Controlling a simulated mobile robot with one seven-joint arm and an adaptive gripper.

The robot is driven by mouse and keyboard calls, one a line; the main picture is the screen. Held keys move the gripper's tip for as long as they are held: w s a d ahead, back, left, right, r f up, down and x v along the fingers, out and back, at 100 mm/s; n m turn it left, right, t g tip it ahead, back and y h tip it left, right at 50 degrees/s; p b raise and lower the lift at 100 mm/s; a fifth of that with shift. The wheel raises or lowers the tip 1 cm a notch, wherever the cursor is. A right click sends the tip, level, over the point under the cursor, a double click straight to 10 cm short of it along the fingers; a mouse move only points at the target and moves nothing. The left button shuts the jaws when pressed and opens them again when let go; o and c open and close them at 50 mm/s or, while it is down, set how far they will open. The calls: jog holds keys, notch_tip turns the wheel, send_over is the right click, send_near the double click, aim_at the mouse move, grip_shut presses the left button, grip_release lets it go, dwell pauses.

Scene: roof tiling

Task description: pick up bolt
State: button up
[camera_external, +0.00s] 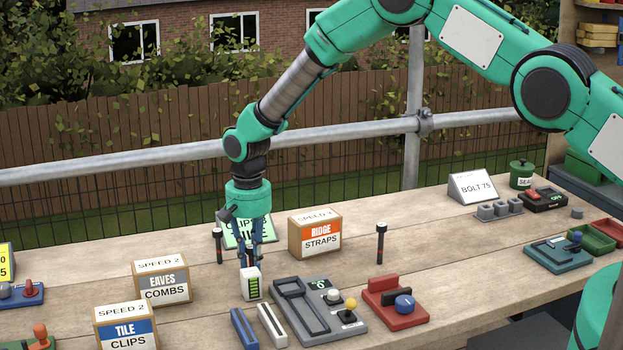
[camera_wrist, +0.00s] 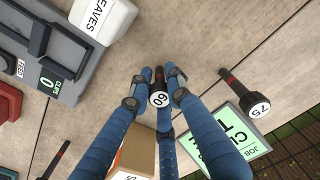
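The bolt marked 60 (camera_wrist: 159,99) stands between the three blue fingers of my gripper (camera_wrist: 160,88); its round head is visible in the wrist view. The fingertips are close around it, but contact is unclear. In the external view my gripper (camera_external: 250,256) points down, low over the bench, partly behind a white block. A bolt marked 75 (camera_wrist: 260,104) stands apart to the right in the wrist view; it appears left of my gripper in the external view (camera_external: 219,245). Another dark bolt (camera_external: 380,243) stands to the right; its number is unreadable. A sign (camera_external: 473,187) reads BOLT 75.
The white EAVES block (camera_wrist: 103,16) is close to my fingers. The Ridge Straps box (camera_external: 315,234) and the green clips sign (camera_external: 237,233) stand close behind. A grey console (camera_external: 318,308) is at front right. Bare wood (camera_external: 349,242) lies between the box and the right bolt.

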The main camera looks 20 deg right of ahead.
aim_at(251, 247)
grip_shut()
jog(key=shift+r, duration=0.1)
jog(key=shift+r, duration=4.9)
